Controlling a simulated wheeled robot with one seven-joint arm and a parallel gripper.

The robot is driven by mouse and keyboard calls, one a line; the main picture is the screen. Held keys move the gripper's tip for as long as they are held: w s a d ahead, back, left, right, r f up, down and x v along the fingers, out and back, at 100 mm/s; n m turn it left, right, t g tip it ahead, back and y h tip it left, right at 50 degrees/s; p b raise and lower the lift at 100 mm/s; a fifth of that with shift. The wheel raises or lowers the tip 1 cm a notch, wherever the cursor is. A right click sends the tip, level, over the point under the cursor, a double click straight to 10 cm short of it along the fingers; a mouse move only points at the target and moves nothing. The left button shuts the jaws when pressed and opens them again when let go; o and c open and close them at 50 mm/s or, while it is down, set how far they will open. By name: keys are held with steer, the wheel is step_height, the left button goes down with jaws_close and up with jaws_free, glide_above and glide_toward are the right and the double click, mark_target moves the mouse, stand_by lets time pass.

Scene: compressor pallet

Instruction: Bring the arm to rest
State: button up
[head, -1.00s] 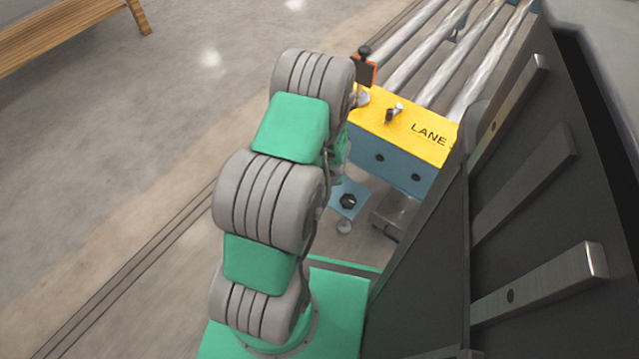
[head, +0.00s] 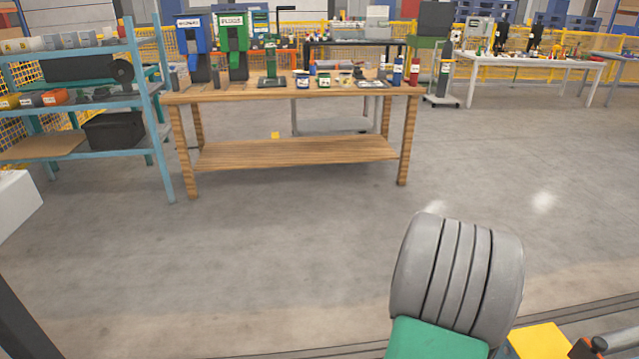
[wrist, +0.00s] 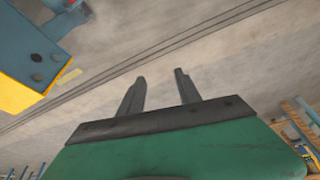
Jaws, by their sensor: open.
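My gripper (wrist: 160,92) shows in the wrist view with its two dark fingers apart and nothing between them. Bare grey floor lies beyond the fingertips. In the head view, part of my arm, a grey ribbed joint and a green link, stands at the lower right; the gripper itself is not in that view.
A yellow and blue conveyor end (wrist: 22,75) is at the upper left of the wrist view. In the head view, a wooden workbench (head: 295,152) stands ahead with bins and tools on it. A blue shelf rack (head: 150,110) is at left. The floor between is clear.

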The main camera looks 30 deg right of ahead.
steer(key=w+a+r+n+p, duration=0.1)
steer(key=w+a+r+p, duration=0.15)
steer(key=a+r, duration=0.35)
steer(key=w+a+r+n+p, duration=0.1)
steer(key=w+a+r+p, duration=0.2)
steer(key=r, duration=0.5)
steer(key=s+a+r+n+y+p, duration=0.1)
steer(key=a+r+p, duration=0.4)
steer(key=a+r, duration=0.5)
steer(key=s+a+r+n+y+p, duration=0.1)
steer(key=s+a+r+n+p, duration=0.2)
steer(key=a+r, duration=0.8)
steer(key=a+n+p, duration=0.1)
steer(key=a+p, duration=0.1)
steer(key=a, duration=0.2)
steer(key=shift+a+n+p, duration=0.2)
steer(key=shift+n+p, duration=0.1)
steer(key=shift+p, duration=0.1)
